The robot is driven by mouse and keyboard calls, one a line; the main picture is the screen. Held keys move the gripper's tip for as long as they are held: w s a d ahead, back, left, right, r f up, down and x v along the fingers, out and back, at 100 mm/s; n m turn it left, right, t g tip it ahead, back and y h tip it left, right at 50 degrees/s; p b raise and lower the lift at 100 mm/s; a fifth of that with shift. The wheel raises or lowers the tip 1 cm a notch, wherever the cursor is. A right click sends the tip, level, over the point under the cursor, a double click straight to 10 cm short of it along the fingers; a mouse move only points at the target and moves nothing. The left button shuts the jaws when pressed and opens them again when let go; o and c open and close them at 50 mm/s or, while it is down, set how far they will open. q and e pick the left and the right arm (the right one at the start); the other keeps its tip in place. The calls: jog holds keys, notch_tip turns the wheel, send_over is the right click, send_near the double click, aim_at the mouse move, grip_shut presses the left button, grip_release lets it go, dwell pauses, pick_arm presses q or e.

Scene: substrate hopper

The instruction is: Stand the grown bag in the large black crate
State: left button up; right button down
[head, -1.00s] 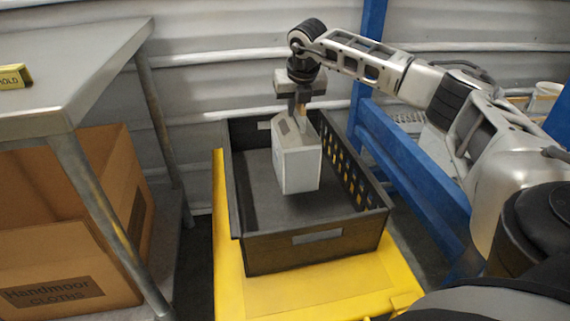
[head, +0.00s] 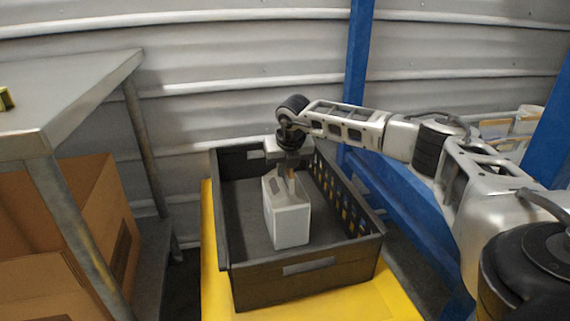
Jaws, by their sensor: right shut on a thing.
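The grown bag (head: 290,222) is a pale, box-shaped bag with a narrowed top. It is upright inside the large black crate (head: 305,268), near the middle. Its lower edge appears at or very near the crate floor; I cannot tell for sure that it touches. My right gripper (head: 287,182) points down from above and is shut on the top of the bag. The crate sits on a yellow platform (head: 212,262) and holds nothing else that I can see. My left gripper is not in view.
A grey metal table (head: 70,85) stands at the left, with a cardboard box (head: 75,220) beneath it. A blue frame (head: 405,215) runs along the crate's right side. A corrugated wall (head: 230,60) closes off the back. Bare crate floor surrounds the bag.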

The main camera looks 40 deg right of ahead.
jog(key=c, duration=1.7)
grip_release()
jog(key=shift+o, duration=1.1)
jog(key=shift+r, duration=0.1)
jog(key=shift+r, duration=0.1)
